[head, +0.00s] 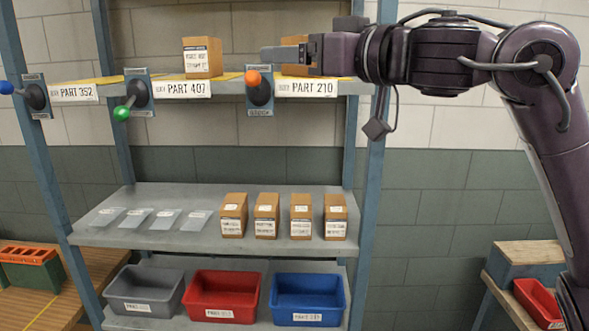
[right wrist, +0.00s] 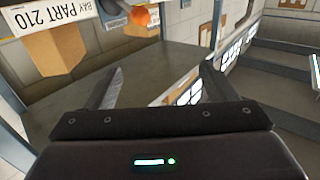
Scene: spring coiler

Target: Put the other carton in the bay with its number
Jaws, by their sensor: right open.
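A brown carton (head: 203,58) with a white printed label stands upright on the top shelf above the sign PART 407 (head: 183,88). Another brown carton (head: 296,70) is on the same shelf above the sign PART 210 (head: 306,88); my right gripper covers most of it. My right gripper (head: 284,54) reaches in from the right at that bay, in front of the carton. In the right wrist view its fingers (right wrist: 158,90) are apart, with nothing seen between them. The PART 210 sign (right wrist: 47,22) shows at the upper left there. My left gripper is not in view.
The PART 352 bay (head: 74,92) looks empty. Levers with blue, green and orange knobs (head: 252,78) stick out at the shelf front. The middle shelf (head: 150,194) holds several cartons and clear pouches. Grey, red and blue bins (head: 308,300) stand below.

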